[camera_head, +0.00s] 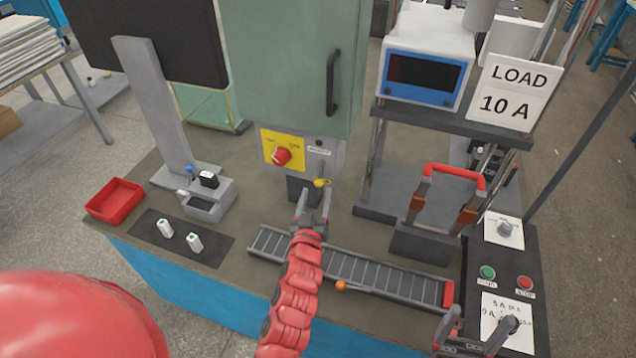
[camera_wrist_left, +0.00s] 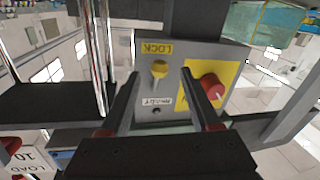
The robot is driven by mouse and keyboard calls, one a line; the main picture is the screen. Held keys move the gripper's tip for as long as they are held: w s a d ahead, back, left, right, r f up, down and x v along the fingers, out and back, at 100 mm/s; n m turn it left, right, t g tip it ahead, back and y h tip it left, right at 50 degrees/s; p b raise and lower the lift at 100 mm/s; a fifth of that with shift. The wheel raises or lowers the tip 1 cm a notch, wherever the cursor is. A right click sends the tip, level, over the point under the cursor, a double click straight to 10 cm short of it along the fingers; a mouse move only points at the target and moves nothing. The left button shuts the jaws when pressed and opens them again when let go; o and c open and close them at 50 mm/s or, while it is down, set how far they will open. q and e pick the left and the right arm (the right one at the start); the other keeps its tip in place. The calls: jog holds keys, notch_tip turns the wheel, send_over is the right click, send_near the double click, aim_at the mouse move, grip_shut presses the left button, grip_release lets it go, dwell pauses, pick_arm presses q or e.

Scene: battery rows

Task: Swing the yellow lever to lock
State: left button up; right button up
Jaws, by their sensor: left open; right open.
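The yellow lever (camera_head: 321,183) sits low on the front of the grey-green cabinet, right of the red rotary knob (camera_head: 282,156). In the left wrist view the lever (camera_wrist_left: 159,69) shows beside a yellow LOCK label (camera_wrist_left: 156,48), which appears upside down. My left gripper (camera_head: 314,196) is open just in front of the lever. In the left wrist view its fingertips (camera_wrist_left: 160,80) lie on either side of the lever, with a gap to each; contact cannot be told. My right gripper (camera_head: 474,335) is open and empty at the lower right, by the control panel.
The slotted rail (camera_head: 370,275) lies below my left gripper. The red-handled device (camera_head: 455,172) stands to the right, and a control panel (camera_head: 505,262) with buttons is beyond it. A dark mat (camera_head: 160,247) with two white cells and a red tray (camera_head: 115,199) are left.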

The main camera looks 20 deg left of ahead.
aim_at(320, 174)
pick_arm(q)
jog(key=w, duration=0.3)
jog(key=shift+w+a, duration=0.2)
jog(key=shift+a, duration=0.1)
grip_shut()
